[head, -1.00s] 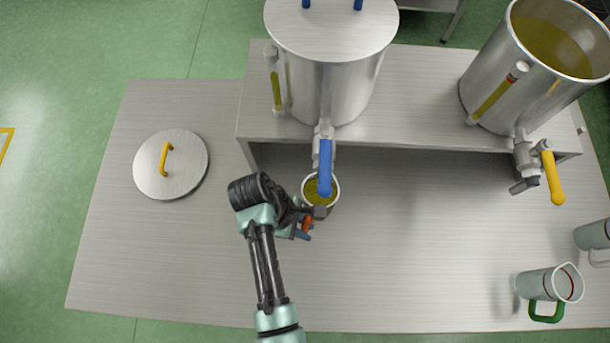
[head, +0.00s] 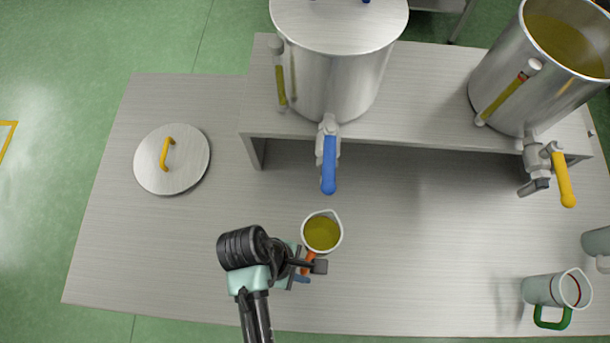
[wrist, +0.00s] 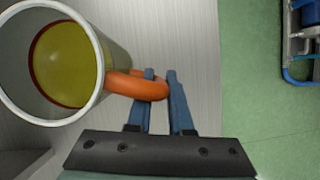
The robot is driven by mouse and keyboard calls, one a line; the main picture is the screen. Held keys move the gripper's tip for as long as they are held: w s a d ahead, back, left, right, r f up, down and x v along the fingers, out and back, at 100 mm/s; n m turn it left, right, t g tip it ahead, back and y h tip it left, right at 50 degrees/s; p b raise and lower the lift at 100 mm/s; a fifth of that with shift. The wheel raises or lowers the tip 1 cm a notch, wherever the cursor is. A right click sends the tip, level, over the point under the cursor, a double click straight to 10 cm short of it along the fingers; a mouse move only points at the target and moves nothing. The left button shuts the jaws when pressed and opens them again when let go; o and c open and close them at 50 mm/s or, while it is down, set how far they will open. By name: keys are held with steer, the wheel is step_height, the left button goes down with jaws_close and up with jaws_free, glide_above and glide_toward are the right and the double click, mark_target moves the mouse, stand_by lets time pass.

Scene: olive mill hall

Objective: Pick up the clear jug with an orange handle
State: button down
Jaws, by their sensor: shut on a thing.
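The clear jug with an orange handle (head: 322,232) holds yellow-green oil and is upright in front of the left steel tank, clear of the blue-handled tap. In the wrist view the jug (wrist: 95,60) is at the left, with a dark red line inside around the oil. My gripper (head: 306,270) is at the jug's near side. In the wrist view my gripper (wrist: 160,90) has its blue fingers shut on the orange handle (wrist: 138,86). I cannot tell whether the jug's base touches the table.
The left tank (head: 335,70) with a blue tap lever (head: 329,165) and the open right tank (head: 515,80) with a yellow lever (head: 563,180) stand on a raised shelf. A lid (head: 172,160) lies left. The table's middle is clear.

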steer(key=s+b, duration=0.1)
steer(key=s, duration=0.7)
steer(key=shift+s, duration=0.35)
stand_by(1.1)
